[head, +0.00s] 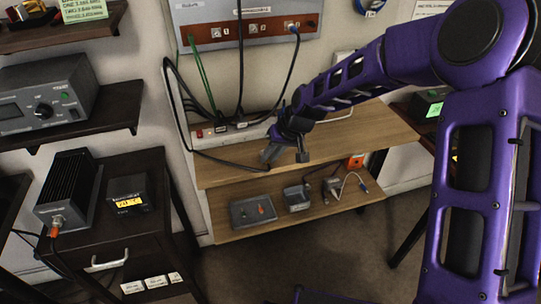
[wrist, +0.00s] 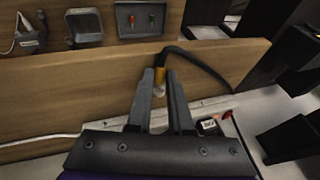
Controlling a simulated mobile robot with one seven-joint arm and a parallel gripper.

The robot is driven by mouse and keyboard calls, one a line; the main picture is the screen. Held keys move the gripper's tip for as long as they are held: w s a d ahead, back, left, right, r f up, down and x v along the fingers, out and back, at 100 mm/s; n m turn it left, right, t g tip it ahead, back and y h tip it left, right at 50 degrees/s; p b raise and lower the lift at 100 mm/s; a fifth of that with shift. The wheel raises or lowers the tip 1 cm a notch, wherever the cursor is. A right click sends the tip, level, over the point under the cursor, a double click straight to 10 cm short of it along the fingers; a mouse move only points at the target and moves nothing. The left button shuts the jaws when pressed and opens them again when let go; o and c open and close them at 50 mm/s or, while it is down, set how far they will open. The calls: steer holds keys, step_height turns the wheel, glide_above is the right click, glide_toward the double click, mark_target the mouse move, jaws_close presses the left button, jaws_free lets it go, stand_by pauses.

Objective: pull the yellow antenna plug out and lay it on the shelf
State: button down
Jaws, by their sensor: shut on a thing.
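The yellow antenna plug (wrist: 160,77) is between the tips of my gripper (wrist: 161,88) in the wrist view, with a pale metal tip pointing back between the fingers. Its black cable (wrist: 205,60) leaves the plug and bends away to the right. In the head view my gripper (head: 285,155) is over the upper wooden shelf (head: 350,130), near its front edge. The plug is not clear there. The cable runs from the left along the shelf to my gripper. I cannot tell whether the plug touches the shelf.
A power strip (head: 222,130) with plugs lies at the back of the upper shelf. A lower shelf (head: 285,222) holds a grey tray (head: 252,211) and small devices. The upper shelf's right part is clear. A wall panel (head: 240,30) with hanging cables is above.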

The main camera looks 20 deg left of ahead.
steer(key=shift+s+d+f, duration=0.15)
steer(key=shift+s+f, duration=0.1)
steer(key=shift+f, duration=0.3)
steer(key=c, duration=0.7)
jaws_free()
steer(key=shift+f, duration=0.1)
steer(key=shift+d, duration=0.1)
steer(key=shift+r, duration=0.2)
steer(key=shift+w+r+p, duration=0.2)
steer(key=shift+r+p, duration=0.35)
steer(key=shift+r, duration=0.35)
steer(key=shift+a+r+p, duration=0.2)
steer(key=shift+r+p, duration=0.1)
steer(key=shift+r, duration=0.3)
steer(key=shift+o, duration=0.2)
steer(key=o, duration=0.5)
